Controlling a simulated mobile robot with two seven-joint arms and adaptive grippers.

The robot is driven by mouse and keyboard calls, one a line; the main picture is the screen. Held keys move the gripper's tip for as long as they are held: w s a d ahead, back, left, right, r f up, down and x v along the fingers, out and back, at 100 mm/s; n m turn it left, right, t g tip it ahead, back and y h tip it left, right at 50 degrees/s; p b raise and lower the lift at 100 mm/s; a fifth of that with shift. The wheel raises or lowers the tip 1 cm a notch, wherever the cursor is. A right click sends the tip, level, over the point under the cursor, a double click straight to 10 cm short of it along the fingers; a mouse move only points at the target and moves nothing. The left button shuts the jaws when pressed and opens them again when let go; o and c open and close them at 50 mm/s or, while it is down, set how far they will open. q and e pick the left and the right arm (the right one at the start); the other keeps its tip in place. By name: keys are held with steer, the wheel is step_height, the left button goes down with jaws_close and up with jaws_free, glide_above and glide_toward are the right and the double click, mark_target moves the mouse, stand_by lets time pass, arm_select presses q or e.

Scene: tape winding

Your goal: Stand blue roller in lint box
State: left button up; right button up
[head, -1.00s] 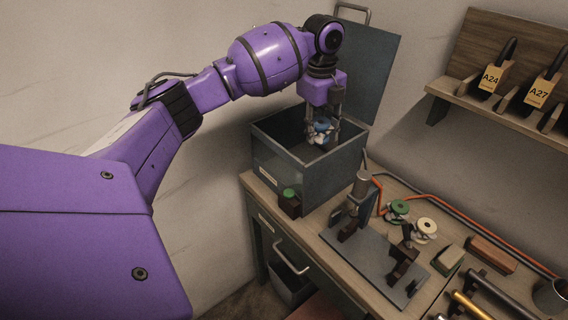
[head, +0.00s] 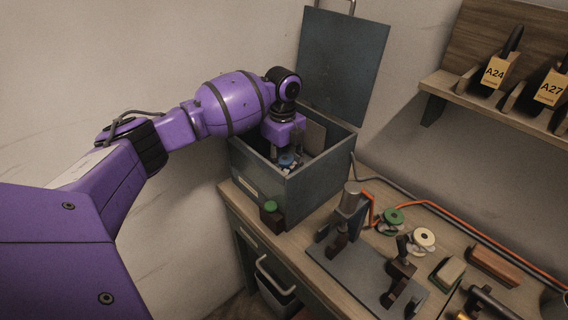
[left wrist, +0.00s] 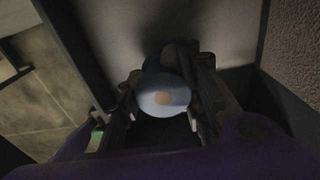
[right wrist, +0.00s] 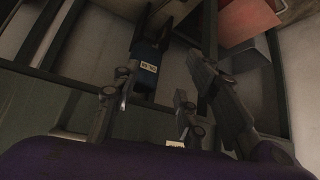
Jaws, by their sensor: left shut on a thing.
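The lint box (head: 322,178) is a dark grey open-topped box at the back corner of the bench, its lid (head: 343,65) raised behind it. My left gripper (head: 287,163) reaches down inside the box, shut on the blue roller (head: 287,158). In the left wrist view the roller (left wrist: 161,99) is a pale blue disc with a tan centre, between the fingers (left wrist: 162,103). The roller's lower end is hidden, so I cannot tell whether it touches the box floor. My right gripper (right wrist: 163,75) shows only in the right wrist view, fingers apart and empty.
A green-topped block (head: 271,213) stands against the box front. A shelf (head: 440,86) holds tagged tools.

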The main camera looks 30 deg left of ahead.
mark_target(283, 157)
arm_select(q)
steer(key=shift+f, duration=1.4)
steer(key=shift+f, duration=0.1)
steer(key=o, duration=1.2)
steer(key=shift+f, duration=0.1)
step_height(283, 157, up, 12)
steer(key=shift+w+a+r, duration=0.1)
steer(key=shift+a+r, duration=0.05)
steer(key=shift+r, duration=0.05)
